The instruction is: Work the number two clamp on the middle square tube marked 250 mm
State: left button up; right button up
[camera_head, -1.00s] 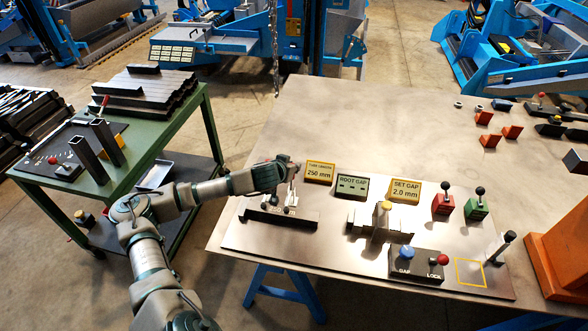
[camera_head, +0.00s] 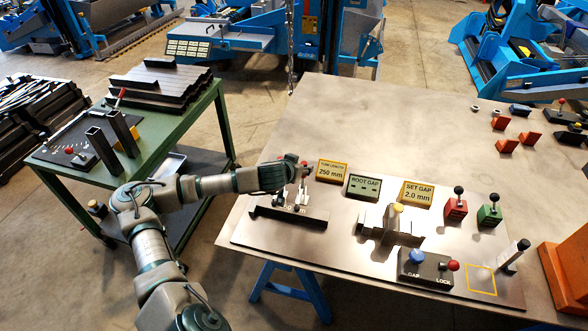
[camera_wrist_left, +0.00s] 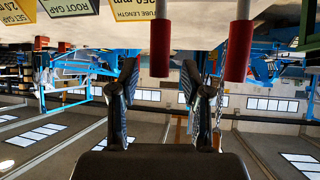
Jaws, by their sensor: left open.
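A dark square tube (camera_head: 288,215) lies in a fixture at the left of the bench plate, behind it pale toggle clamps (camera_head: 301,194). The yellow sign reading 250 mm (camera_head: 331,171) stands just right of the clamps. My left gripper (camera_head: 300,170) is beside the clamp handles and partly hides them. In the left wrist view my open left gripper (camera_wrist_left: 160,70) has one red handle (camera_wrist_left: 160,45) in line with the space between its fingers. A second red handle (camera_wrist_left: 239,50) is outside the fingers, to the right. I cannot tell whether any finger touches a handle, or the clamps' numbers.
A root gap sign (camera_head: 363,187) and a set gap sign (camera_head: 416,193) stand to the right. A box with blue and red knobs (camera_head: 428,268) is at the front. A green cart (camera_head: 170,150) holds tubes at left. The bench's back middle (camera_head: 400,120) is clear.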

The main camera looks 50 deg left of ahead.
pick_arm(q)
jog(key=v, duration=0.9)
